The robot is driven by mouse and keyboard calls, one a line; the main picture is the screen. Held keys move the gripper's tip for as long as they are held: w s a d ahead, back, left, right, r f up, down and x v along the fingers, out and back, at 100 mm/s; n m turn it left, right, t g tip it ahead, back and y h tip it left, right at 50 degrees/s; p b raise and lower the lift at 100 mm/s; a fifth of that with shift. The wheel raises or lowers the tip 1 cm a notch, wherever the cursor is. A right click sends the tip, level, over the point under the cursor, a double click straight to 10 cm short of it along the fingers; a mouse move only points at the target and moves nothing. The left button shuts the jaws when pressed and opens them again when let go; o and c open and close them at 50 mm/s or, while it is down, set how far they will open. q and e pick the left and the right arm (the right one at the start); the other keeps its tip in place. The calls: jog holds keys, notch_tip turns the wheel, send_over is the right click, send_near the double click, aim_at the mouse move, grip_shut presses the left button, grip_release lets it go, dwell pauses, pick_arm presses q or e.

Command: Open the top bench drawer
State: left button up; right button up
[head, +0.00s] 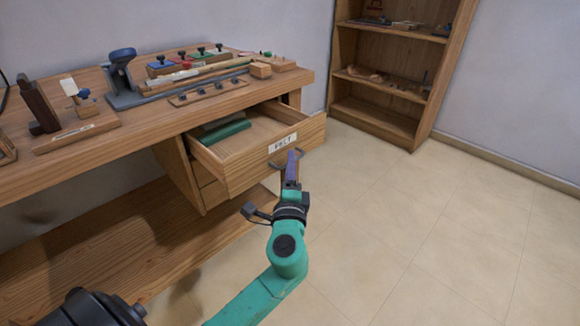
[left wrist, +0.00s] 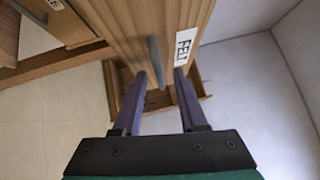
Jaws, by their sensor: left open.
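The top bench drawer (head: 233,172) is pulled out from under the workbench and stands open. Its front bears a white label reading FELT (head: 283,143), and green felt (head: 222,131) lies inside. The grey bar handle (head: 275,164) is on the drawer front, partly hidden by my gripper. My left gripper (head: 294,158) is at the handle with its purple fingers. In the left wrist view the handle (left wrist: 155,62) stands between the two open fingers of my left gripper (left wrist: 160,85); I cannot tell whether either finger touches it. My right gripper is not in view.
The workbench top (head: 150,123) carries a plane-like tool (head: 122,78), wooden pieces and a row of small coloured parts. A lower drawer (head: 213,195) is shut below. A bench shelf (head: 130,250) lies underneath. A bookcase (head: 390,75) stands behind. The floor at right (head: 420,220) is clear.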

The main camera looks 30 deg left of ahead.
pick_arm(q)
jog(key=shift+s, duration=0.1)
jog(key=v, duration=1.4)
jog(key=shift+s+b, duration=0.2)
jog(key=shift+b, duration=0.1)
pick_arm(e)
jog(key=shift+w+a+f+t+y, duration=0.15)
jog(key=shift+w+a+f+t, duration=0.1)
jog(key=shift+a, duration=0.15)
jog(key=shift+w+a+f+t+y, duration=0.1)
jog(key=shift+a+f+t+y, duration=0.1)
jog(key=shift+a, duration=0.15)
pick_arm(q)
jog(key=shift+d, duration=0.1)
